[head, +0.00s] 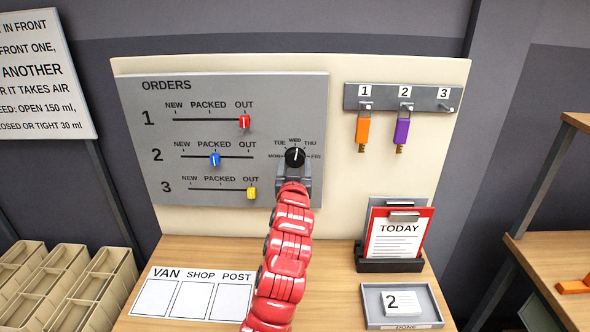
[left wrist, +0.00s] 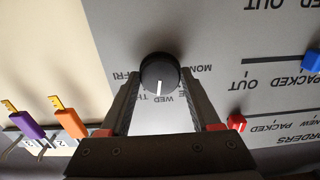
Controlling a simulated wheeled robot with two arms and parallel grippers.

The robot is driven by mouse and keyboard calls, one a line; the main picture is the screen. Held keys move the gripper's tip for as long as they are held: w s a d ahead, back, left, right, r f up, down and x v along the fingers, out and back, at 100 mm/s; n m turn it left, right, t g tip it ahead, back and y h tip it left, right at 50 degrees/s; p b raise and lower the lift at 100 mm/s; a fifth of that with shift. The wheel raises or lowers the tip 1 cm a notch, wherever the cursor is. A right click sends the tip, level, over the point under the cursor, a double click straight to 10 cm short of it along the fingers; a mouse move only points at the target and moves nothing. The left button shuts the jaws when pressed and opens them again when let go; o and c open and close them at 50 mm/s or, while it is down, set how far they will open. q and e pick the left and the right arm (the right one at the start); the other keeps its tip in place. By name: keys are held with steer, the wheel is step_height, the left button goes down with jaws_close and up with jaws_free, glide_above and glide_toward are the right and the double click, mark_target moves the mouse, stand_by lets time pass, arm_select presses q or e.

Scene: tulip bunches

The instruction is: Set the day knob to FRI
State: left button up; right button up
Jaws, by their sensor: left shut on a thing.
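The day knob (head: 294,157) is a round black dial at the right side of the grey ORDERS panel (head: 225,110). Its white pointer line points up at WED. TUE and THU flank WED; the lower labels are small and partly covered. In the left wrist view, upside down, the knob (left wrist: 158,70) sits between my fingertips, its white line toward WED and FRI readable at the left. My left gripper (head: 294,166) is shut on the knob, one finger on each side. My right gripper is in neither view.
Sliders on the panel are red (head: 244,121), blue (head: 214,160) and yellow (head: 252,193). Orange (head: 362,130) and purple (head: 402,132) tags hang at right. A TODAY clipboard (head: 399,233) and a tray (head: 368,308) stand on the table below.

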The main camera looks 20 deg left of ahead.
arm_select(q)
steer(key=m, duration=0.3)
steer(key=shift+m, duration=0.4)
steer(key=m+p, duration=0.1)
steer(key=m, duration=0.2)
steer(key=shift+m, duration=0.3)
steer(key=m, duration=0.1)
steer(key=m+p, duration=0.1)
steer(key=m, duration=0.1)
steer(key=shift+a+r+m, duration=0.1)
steer(key=shift+r+m, duration=0.1)
steer(key=shift+m, duration=0.1)
steer(key=shift+m+p, duration=1.4)
steer(key=shift+m, duration=0.9)
steer(key=shift+f, duration=0.1)
steer(key=o, duration=1.4)
steer(key=shift+s, duration=0.15)
